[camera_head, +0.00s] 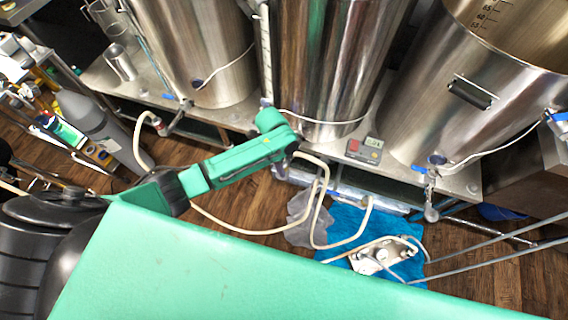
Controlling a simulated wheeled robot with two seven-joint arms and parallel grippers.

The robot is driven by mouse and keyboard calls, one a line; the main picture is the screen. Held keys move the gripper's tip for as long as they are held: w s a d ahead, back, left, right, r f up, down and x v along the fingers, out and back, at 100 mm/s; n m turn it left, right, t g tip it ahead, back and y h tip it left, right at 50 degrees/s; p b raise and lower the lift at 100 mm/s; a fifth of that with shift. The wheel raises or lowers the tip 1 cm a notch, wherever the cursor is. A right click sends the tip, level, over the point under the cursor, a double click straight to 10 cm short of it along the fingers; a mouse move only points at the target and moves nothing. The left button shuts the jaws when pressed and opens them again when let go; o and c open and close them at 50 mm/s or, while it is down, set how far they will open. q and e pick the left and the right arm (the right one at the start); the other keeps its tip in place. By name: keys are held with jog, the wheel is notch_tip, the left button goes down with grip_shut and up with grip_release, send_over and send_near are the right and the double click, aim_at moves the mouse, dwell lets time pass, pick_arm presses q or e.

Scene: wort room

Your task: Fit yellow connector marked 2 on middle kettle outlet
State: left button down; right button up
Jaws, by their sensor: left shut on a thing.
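The middle kettle (330,60) is a tall shiny steel vessel at the top centre. Its outlet is hidden behind my left arm's green end links. My left gripper (287,148) is at the kettle's lower front left and is mostly hidden by its own wrist. It is shut on the end of a cream hose (325,180), which leads away to the right and loops down. The yellow connector and its mark cannot be made out. Whether it touches the outlet cannot be seen. My right gripper is out of view.
Left kettle (195,50) and right kettle (450,90) flank the middle one on a steel stand. A control box (365,150) sits between kettles. Below, a pump (385,255) rests on a blue cloth (345,220), with hoses looping over the wooden floor.

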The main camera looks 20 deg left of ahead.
pick_arm(q)
jog(key=shift+f+b, duration=0.55)
jog(key=shift+f, duration=0.25)
jog(key=shift+c, duration=1.4)
grip_release()
